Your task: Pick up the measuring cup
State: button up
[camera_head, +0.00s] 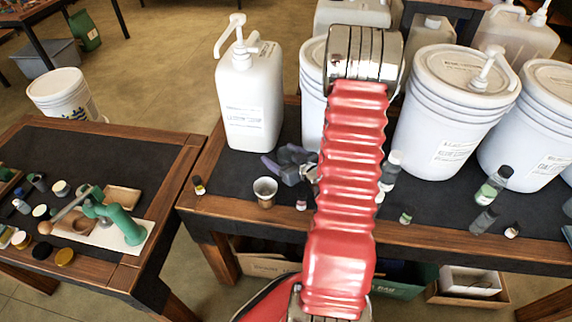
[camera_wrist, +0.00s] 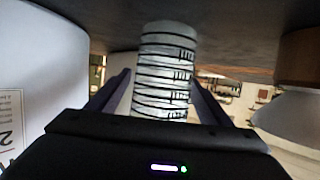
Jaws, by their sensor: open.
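In the wrist view, which looks upside down, a clear cylinder with black graduation lines, apparently the measuring cup (camera_wrist: 165,72), stands between the two fingers of my gripper (camera_wrist: 160,92). The fingers are open on either side of it. I cannot tell whether either touches it. Its base meets the dark table top at the upper edge of the picture. In the head view, my dark gripper (camera_head: 290,164) is low over the table, partly behind my red arm. I cannot make out the measuring cup there.
A flared metallic cup (camera_head: 265,191) stands just left of my gripper, and small bottles (camera_head: 301,204) are close by. A white pump jug (camera_head: 249,100) stands behind, with large white buckets (camera_head: 452,110) to the right. The table's wooden front edge (camera_head: 250,216) is near.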

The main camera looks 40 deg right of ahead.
jog(key=shift+c, duration=0.5)
jog(key=c, duration=1)
jog(key=shift+r, duration=0.15)
jog(key=shift+r, duration=4.85)
